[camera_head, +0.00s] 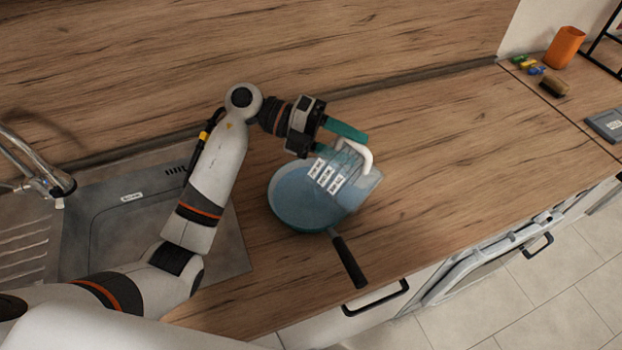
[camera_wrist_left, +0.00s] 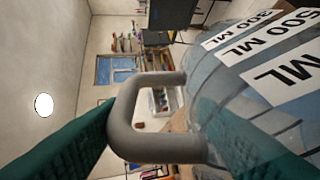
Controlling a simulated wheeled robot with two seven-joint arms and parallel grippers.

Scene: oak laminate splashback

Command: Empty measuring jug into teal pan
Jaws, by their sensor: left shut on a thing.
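The teal pan (camera_head: 286,205) sits on the wooden worktop beside the sink, its black handle (camera_head: 348,262) pointing toward the front edge. The clear measuring jug (camera_head: 362,190), with white volume labels, is tilted over the right part of the pan. My left gripper (camera_head: 352,143), with teal fingers, is shut on the jug's pale handle. The handle (camera_wrist_left: 126,118) also shows between the fingers in the left wrist view, with the labelled jug wall (camera_wrist_left: 235,82) at the right. I cannot tell what is inside the jug. The jug hides part of the pan. My right gripper is out of view.
A sink (camera_head: 110,225) with a tap (camera_head: 38,180) is at the left. An orange cup (camera_head: 564,48), small coloured items, a brown block (camera_head: 553,86) and a grey flat object (camera_head: 606,125) stand far right. The worktop right of the pan is clear.

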